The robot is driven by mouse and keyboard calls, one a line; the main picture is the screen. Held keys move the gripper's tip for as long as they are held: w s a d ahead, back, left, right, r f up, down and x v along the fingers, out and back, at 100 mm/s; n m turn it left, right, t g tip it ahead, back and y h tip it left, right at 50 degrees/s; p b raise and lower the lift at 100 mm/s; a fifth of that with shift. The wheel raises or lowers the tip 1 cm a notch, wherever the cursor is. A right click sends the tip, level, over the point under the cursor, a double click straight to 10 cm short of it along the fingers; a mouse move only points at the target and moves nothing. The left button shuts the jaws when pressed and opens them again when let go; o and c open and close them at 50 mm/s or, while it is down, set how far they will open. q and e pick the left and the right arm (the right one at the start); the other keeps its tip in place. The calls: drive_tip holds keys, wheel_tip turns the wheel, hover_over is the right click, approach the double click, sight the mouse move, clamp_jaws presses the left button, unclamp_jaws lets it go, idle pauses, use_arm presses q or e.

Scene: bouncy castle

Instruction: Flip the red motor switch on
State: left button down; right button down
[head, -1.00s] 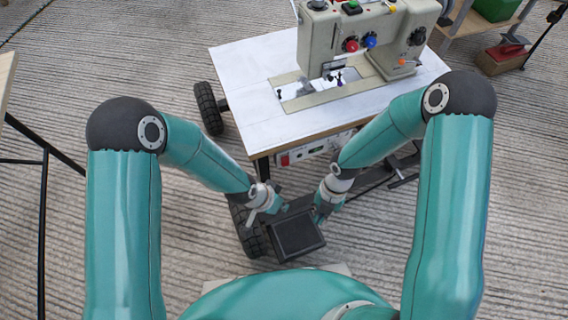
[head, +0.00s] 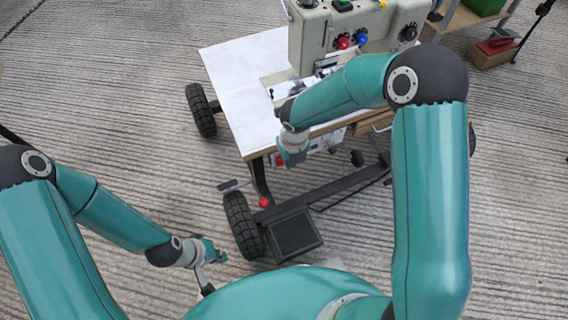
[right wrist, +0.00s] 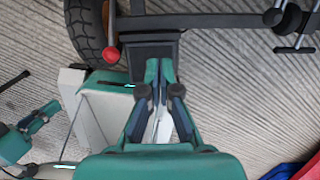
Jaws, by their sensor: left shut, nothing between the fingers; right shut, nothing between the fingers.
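The red switch (head: 280,160) is on the control panel under the front edge of the white sewing table (head: 235,75), near its left corner. My right gripper (head: 291,160) is shut and empty, just right of the switch in the head view, partly covering the panel. I cannot tell whether it touches the switch. In the right wrist view its closed fingers (right wrist: 160,68) show above the floor and a black pedal; the switch is not visible there. My left gripper (head: 216,255) is shut and empty, low at the left, well away from the table.
A sewing machine (head: 370,30) stands on the table. A black wheel (head: 242,224), a red ball knob (head: 264,202) and a black pedal (head: 294,236) are below the table's front. Open floor lies to the left.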

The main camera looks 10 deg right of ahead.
sight(280, 161)
drive_tip(key=w+f+b, duration=0.5)
drive_tip(key=f, duration=0.5)
drive_tip(key=shift+a+f+b, duration=0.3)
drive_tip(key=shift+a+b, duration=0.05)
drive_tip(key=shift+a, duration=0.1)
